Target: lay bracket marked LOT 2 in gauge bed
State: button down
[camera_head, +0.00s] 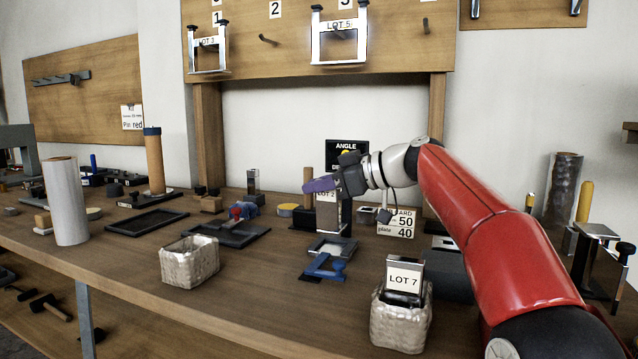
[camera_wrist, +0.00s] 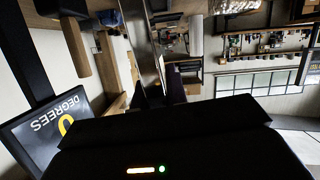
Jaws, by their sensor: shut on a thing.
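My gripper (camera_head: 322,186), with purple fingers, is above the back middle of the bench. It is shut on the bracket marked LOT 2 (camera_head: 329,215), a metal plate piece that hangs upright below the fingers with its label partly covered. In the wrist view the bracket (camera_wrist: 143,42) shows edge-on as a bright metal strip between the dark fingers. A flat grey-framed fixture with a blue part (camera_head: 325,266) lies on the bench in front of the bracket; it may be the gauge bed, but I cannot tell. I cannot tell whether the bracket touches the bench.
An angle display (camera_head: 347,152) stands behind my gripper; it is close in the wrist view (camera_wrist: 50,130). A woven basket (camera_head: 402,325) holds a LOT 7 bracket (camera_head: 403,280). Another basket (camera_head: 189,264) stands left. Brackets LOT 3 (camera_head: 208,62) and LOT 5 (camera_head: 339,48) hang above.

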aim_at(320, 222)
jog(key=shift+f+b, duration=1.55)
jog(key=shift+f, duration=0.45)
jog(key=c, duration=1.3)
grip_release()
jog(key=shift+d, duration=0.1)
jog(key=v, duration=0.7)
jog(key=shift+s+d+r, duration=0.15)
jog(key=shift+d, duration=0.15)
